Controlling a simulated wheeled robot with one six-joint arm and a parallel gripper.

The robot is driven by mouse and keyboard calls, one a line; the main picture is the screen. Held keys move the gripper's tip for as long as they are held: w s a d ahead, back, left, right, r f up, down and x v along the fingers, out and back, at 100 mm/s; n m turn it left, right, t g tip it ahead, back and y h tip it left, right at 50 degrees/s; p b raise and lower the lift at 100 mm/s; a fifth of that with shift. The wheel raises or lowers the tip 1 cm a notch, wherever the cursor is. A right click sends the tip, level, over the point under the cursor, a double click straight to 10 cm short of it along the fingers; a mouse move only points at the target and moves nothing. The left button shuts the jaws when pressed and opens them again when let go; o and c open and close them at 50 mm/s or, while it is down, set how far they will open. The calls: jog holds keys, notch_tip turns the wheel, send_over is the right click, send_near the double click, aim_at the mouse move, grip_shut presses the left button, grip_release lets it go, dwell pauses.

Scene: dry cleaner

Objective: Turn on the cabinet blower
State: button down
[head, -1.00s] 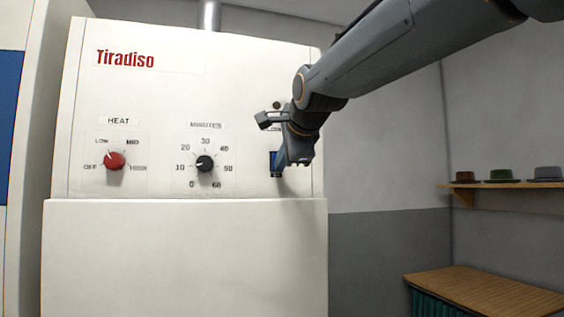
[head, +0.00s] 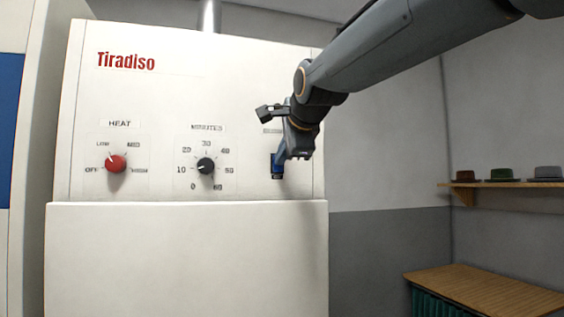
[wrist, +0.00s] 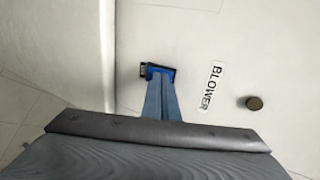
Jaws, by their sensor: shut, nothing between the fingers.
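The white cabinet (head: 240,75) carries a blue rocker switch in a dark frame (head: 277,170) at the right of its panel. In the wrist view the switch (wrist: 147,70) sits beside the BLOWER label (wrist: 211,86). My gripper (head: 283,156) is shut and empty, its fingers pointing at the panel. In the wrist view the tips of my gripper (wrist: 161,77) overlap the switch and cover part of it. They look to be at or touching its face; I cannot tell if they press it. The switch's tilt is not clear.
A dark round lamp or button (wrist: 254,103) sits beyond the label. A red HEAT knob (head: 115,163) and a black MINUTES knob (head: 206,166) are to the left. At right are a shelf with hats (head: 495,184) and a wooden-topped table (head: 490,289), clear of my arm.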

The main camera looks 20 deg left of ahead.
jog(key=shift+f, duration=0.1)
jog(key=b+v, duration=0.3)
jog(key=v, duration=1.1)
jog(key=shift+s+f+b, duration=0.2)
jog(key=shift+f+b, duration=0.05)
jog(key=shift+b, duration=0.05)
